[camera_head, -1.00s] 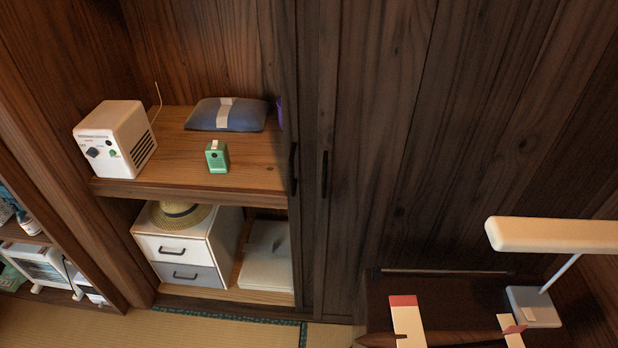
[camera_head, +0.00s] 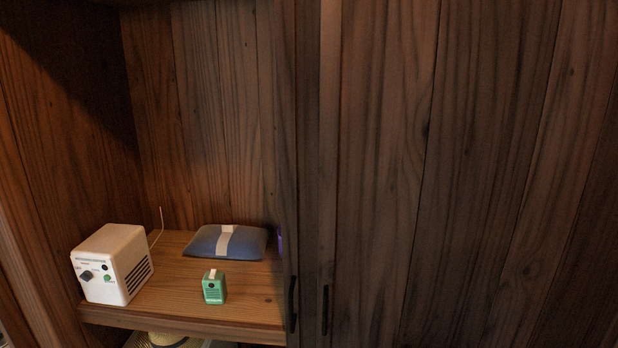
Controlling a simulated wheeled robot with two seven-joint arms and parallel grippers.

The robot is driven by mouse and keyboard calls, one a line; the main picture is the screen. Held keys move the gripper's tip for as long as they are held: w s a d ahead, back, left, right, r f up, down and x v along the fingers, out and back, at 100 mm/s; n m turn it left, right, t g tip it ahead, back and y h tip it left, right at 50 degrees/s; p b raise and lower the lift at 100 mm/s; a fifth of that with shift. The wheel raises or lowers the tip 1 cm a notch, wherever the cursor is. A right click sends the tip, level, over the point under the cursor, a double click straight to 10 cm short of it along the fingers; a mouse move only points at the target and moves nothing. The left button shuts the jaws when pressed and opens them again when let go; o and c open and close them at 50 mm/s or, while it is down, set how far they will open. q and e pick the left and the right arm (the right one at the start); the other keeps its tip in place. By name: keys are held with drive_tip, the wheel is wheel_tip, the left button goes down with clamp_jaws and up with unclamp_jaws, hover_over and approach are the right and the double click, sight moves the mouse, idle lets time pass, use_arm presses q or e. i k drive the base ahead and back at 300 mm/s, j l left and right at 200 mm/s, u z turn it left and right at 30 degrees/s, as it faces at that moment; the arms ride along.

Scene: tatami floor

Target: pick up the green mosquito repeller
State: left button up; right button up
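The green mosquito repeller (camera_head: 214,287) is a small green box with a pale strip on top and a dark round spot on its front. It stands upright near the front edge of the wooden shelf (camera_head: 255,299). Neither of my grippers shows in the head view, and nothing touches the repeller.
A white box-shaped device (camera_head: 113,264) with knobs and a thin antenna stands left of the repeller. A blue cushion-like bundle (camera_head: 228,242) with a pale band lies behind it. A closed wooden door (camera_head: 400,170) fills the right. Part of a straw hat (camera_head: 165,340) shows below the shelf.

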sight(215, 291)
drive_tip(key=z, duration=0.45)
drive_tip(key=j+z, duration=0.4)
drive_tip(key=k+j+z, duration=0.1)
drive_tip(key=j+z, duration=0.25)
drive_tip(key=j, duration=0.25)
drive_tip(key=k+j+z, duration=0.1)
drive_tip(key=j, duration=0.3)
drive_tip(key=k+j+z, duration=0.1)
drive_tip(key=j, duration=0.3)
drive_tip(key=k+j, duration=0.15)
drive_tip(key=j, duration=0.25)
drive_tip(key=k+j+z, duration=0.15)
drive_tip(key=j, duration=0.2)
drive_tip(key=k+j+z, duration=0.1)
drive_tip(key=j, duration=0.3)
drive_tip(key=k+j, duration=0.15)
drive_tip(key=j, duration=0.2)
drive_tip(key=k+j, duration=0.1)
drive_tip(key=j, duration=0.2)
drive_tip(key=k+j, duration=0.15)
drive_tip(key=j, duration=0.2)
drive_tip(key=k+j, duration=0.1)
drive_tip(key=j, duration=0.25)
